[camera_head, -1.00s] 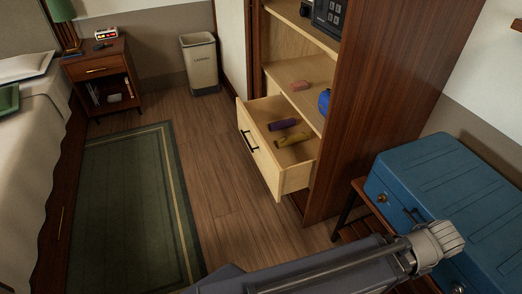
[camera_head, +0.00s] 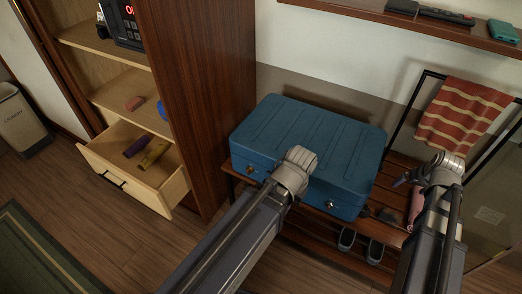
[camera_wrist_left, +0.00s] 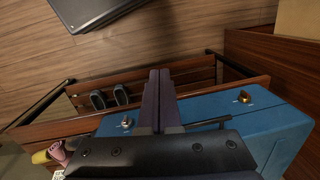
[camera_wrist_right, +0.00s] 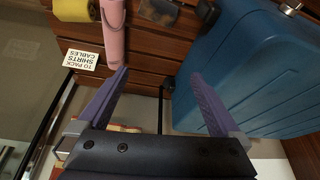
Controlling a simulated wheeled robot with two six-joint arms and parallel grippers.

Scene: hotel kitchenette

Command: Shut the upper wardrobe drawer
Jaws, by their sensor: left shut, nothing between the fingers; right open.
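The wardrobe drawer (camera_head: 165,187) is pulled open at the left of the head view, below the open shelves. Its pale wooden front has a dark bar handle (camera_head: 112,181). My right gripper (camera_wrist_right: 160,73) is open and empty at the suitcase's other side, near a pink bottle (camera_wrist_right: 113,35). Both grippers are well right of the drawer.
The blue suitcase (camera_head: 310,140) rests on a slatted wooden rack (camera_head: 320,245) right of the wardrobe (camera_head: 200,90). Slippers (camera_head: 347,239) sit low on the rack. A striped towel (camera_head: 465,115) hangs at the right. Floor (camera_head: 130,245) in front of the drawer is clear.

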